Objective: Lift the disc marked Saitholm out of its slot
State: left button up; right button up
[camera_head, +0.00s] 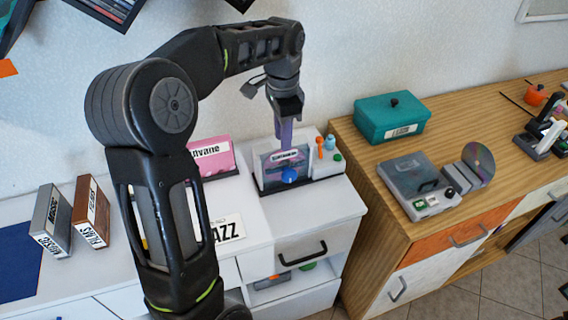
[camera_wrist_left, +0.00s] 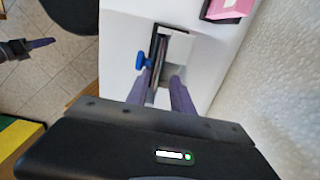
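A clear, dark-edged disc case (camera_head: 270,172) stands upright in a slot on the white cabinet, with a white label at its top too small to read. I cannot tell if it is the Saitholm one. My left gripper (camera_head: 286,136) points down at its top edge. In the left wrist view its two purple fingers (camera_wrist_left: 167,88) are apart, with the thin case (camera_wrist_left: 153,72) between or just below them. Whether they touch it is unclear. A dark gripper with a purple tip, likely my right one (camera_wrist_left: 38,43), shows at the left of the wrist view, away from the slot.
A blue knob (camera_head: 289,176) is on the slot unit's front. A pink case (camera_head: 212,155) stands to the left, with other cases (camera_head: 90,212) farther left. A teal box (camera_head: 390,118) and a grey disc player (camera_head: 418,184) sit on the wooden cabinet to the right.

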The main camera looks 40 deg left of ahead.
pick_arm(q)
notch_tip(320, 180, down, 5)
jog(key=shift+d+r+p, duration=0.1)
jog(key=shift+r+p, duration=0.05)
jog(key=shift+p, duration=0.3)
jog(key=shift+w, duration=0.1)
jog(key=shift+c, duration=0.3)
grip_shut()
dwell(1.1)
